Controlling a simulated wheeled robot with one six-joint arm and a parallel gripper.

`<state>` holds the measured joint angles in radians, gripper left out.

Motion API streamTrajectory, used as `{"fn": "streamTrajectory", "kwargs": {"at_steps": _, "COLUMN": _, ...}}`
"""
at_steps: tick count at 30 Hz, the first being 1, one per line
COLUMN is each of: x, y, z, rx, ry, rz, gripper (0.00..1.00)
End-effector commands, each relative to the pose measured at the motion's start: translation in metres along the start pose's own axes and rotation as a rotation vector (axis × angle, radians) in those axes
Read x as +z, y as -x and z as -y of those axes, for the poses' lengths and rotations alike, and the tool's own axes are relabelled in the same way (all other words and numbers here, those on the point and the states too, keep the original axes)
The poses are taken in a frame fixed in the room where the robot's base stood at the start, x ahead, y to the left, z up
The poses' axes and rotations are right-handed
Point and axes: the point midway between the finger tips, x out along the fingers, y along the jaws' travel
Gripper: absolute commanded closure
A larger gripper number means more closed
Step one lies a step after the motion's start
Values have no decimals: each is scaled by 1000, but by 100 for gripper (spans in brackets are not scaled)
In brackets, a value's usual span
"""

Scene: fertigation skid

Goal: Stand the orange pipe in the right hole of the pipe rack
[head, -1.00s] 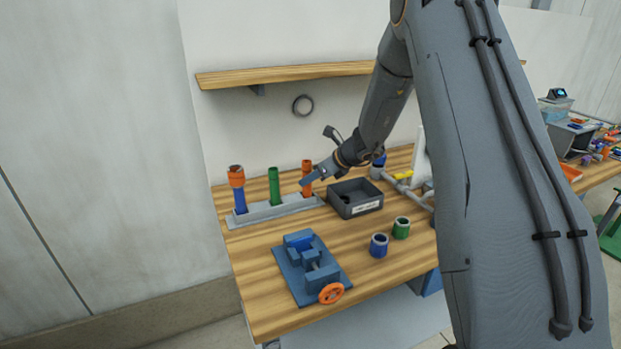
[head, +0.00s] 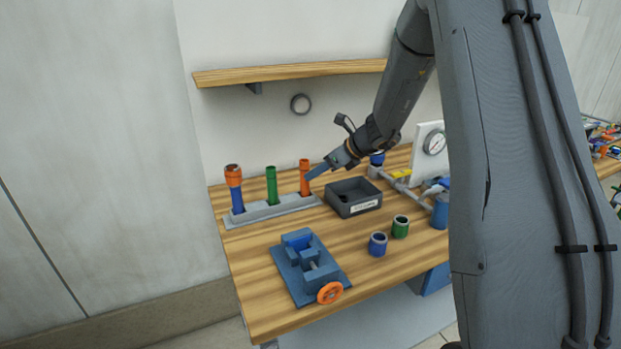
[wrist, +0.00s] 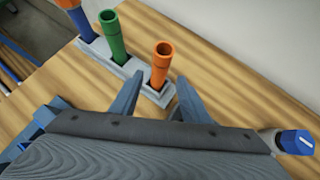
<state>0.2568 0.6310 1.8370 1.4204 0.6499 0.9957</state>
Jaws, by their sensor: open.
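The orange pipe (head: 304,176) stands upright in the right hole of the grey pipe rack (head: 262,212). It also shows in the wrist view (wrist: 160,66), with its open top facing up and its lower end in the rack (wrist: 150,92). My gripper (head: 309,176) is just to the right of the pipe in the head view. In the wrist view my gripper (wrist: 157,97) is open, its two fingers apart and empty. The pipe stands beyond the gap between the fingertips. Whether a finger touches it is hard to tell.
A green pipe (head: 271,185) fills the middle hole and a blue pipe with an orange top (head: 235,188) the left. A dark bin (head: 353,197) is right of the rack. A blue vise (head: 308,268) and two fittings stand in front. A shelf (head: 290,73) hangs above.

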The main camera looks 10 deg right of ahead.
Motion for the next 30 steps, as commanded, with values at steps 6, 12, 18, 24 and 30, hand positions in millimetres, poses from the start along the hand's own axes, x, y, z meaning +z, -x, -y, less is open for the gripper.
{"fn": "streamTrajectory", "kwargs": {"at_steps": 6, "x": 0, "y": 41, "z": 0, "rx": -2, "ry": 0, "rz": 0, "gripper": 58}}
{"fn": "streamTrajectory", "kwargs": {"at_steps": 12, "x": -1, "y": 62, "z": 0, "rx": 0, "ry": -1, "rz": 0, "gripper": 58}}
{"fn": "streamTrajectory", "kwargs": {"at_steps": 18, "x": -15, "y": 68, "z": -38, "rx": 51, "ry": 191, "rz": -81, "gripper": 58}}
{"fn": "streamTrajectory", "kwargs": {"at_steps": 24, "x": -76, "y": 93, "z": -142, "rx": 268, "ry": 890, "rz": -296, "gripper": 58}}
{"fn": "streamTrajectory", "kwargs": {"at_steps": 30, "x": -143, "y": 138, "z": -215, "rx": 569, "ry": 1678, "rz": -413, "gripper": 58}}
